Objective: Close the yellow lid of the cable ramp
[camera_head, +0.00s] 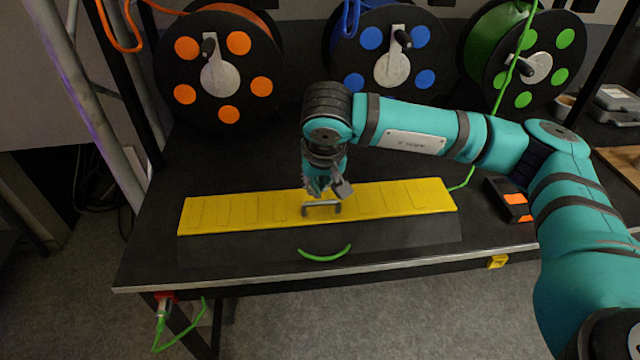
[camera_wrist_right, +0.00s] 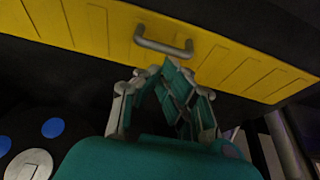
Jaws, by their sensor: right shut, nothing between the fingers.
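The yellow lid (camera_head: 398,199) is a long ribbed panel across the middle of the black table, with a grey bar handle (camera_head: 321,209) at its middle. A dark strip, seemingly the cable ramp's base (camera_head: 400,232), shows in front of it. The lid's exact tilt is hard to tell. My right gripper (camera_head: 319,190) is shut and empty, pointing down just behind the handle. In the right wrist view, the closed fingers (camera_wrist_right: 168,68) are close to the handle (camera_wrist_right: 163,43) on the lid (camera_wrist_right: 85,22); contact cannot be told. My left gripper is not in view.
Orange (camera_head: 220,75), blue (camera_head: 390,62) and green (camera_head: 515,60) cable reels stand along the back. A short green cable piece (camera_head: 325,254) lies in front of the lid. A black and orange box (camera_head: 510,200) is right of the lid.

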